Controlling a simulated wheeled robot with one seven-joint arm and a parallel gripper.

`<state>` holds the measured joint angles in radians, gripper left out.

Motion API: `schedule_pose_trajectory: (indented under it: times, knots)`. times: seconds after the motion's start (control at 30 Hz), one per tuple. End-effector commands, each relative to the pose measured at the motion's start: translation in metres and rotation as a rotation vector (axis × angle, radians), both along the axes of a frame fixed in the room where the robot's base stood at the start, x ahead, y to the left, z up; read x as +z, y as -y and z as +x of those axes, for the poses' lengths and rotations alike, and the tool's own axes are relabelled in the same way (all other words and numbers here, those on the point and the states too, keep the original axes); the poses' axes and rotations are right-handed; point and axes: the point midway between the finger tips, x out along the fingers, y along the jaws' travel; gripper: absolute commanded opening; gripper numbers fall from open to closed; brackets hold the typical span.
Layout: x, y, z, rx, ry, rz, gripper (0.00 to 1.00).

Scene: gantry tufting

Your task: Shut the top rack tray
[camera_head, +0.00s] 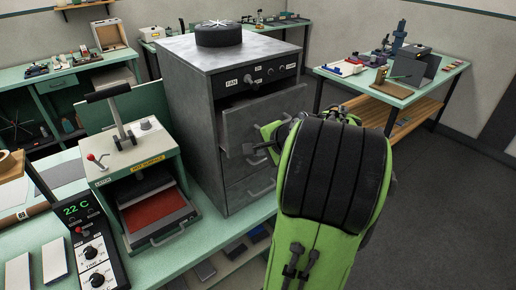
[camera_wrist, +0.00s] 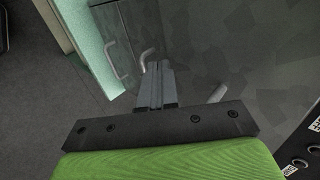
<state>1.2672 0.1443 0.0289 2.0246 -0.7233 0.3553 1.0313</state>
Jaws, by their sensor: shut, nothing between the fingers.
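The grey rack (camera_head: 185,110) stands on the green bench in the head view. Its top tray (camera_head: 250,112) juts out from the rack, with a dark gap above its front panel. In the wrist view a wide grey panel (camera_wrist: 240,45) with a bar handle (camera_wrist: 217,93) fills the right side. My gripper (camera_head: 250,151) is shut and empty at the lower part of the tray front. In the wrist view its fingertips (camera_wrist: 153,66) are close to a second bar handle (camera_wrist: 147,58). I cannot tell whether they touch it. My arm hides part of the tray front.
Lower trays with handles (camera_head: 262,186) sit below. A knob panel (camera_head: 258,77) is above, and a black round fan (camera_head: 218,33) is on top. A press with a red pad (camera_head: 152,212) stands to the left. Open floor (camera_head: 450,210) lies to the right.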

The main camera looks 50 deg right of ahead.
Motion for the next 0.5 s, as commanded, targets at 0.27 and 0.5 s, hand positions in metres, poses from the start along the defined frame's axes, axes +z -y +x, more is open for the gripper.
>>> schedule_pose_trajectory:
  times: [0.27,0.5]
  knots:
    - [0.001,0.002,0.01,-0.001,0.001,0.0,0.0]
    - [0.003,0.004,0.018,0.002,0.001,0.0,0.0]
